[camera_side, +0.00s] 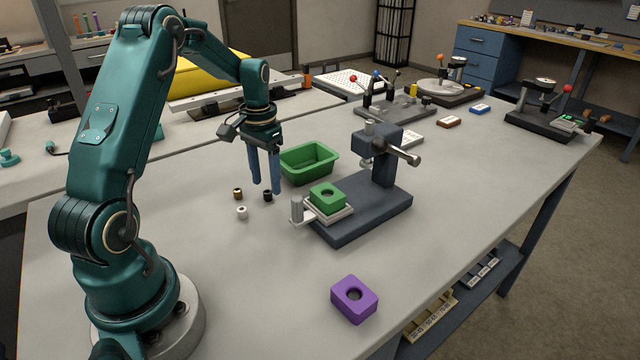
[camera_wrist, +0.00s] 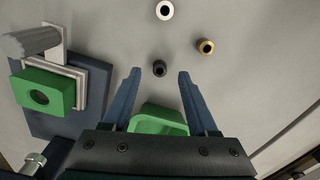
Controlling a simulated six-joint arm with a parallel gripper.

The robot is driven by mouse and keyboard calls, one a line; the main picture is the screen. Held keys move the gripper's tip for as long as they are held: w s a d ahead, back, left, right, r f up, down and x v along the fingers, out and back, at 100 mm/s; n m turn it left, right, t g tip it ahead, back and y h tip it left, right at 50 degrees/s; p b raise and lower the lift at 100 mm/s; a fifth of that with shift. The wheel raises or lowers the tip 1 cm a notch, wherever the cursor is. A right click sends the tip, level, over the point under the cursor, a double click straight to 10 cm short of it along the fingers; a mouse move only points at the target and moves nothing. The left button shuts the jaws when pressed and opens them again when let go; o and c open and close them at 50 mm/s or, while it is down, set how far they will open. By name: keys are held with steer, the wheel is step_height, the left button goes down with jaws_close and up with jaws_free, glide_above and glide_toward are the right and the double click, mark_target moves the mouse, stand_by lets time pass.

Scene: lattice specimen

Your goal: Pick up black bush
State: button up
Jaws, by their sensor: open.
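The black bush (camera_side: 267,195) is a small dark ring standing on the grey table. In the wrist view the black bush (camera_wrist: 159,68) lies between the lines of my two fingers, a little beyond their tips. My gripper (camera_side: 266,190) points down with its fingers apart and nothing between them, close by the black bush in the side view. The wrist view shows both blue fingertips of my gripper (camera_wrist: 158,73) spread wide. I cannot tell the exact height of the fingertips above the table.
A brass bush (camera_side: 238,193) and a white bush (camera_side: 242,212) stand nearby. A green tray (camera_side: 309,164) sits just behind. A dark press fixture (camera_side: 362,215) holding a green block (camera_side: 327,197) stands to the right. A purple block (camera_side: 354,299) lies at the front, with bare table around it.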

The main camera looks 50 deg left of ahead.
steer(key=shift+f, duration=1.15)
steer(key=shift+c, duration=0.3)
jaws_close()
steer(key=shift+r, duration=0.1)
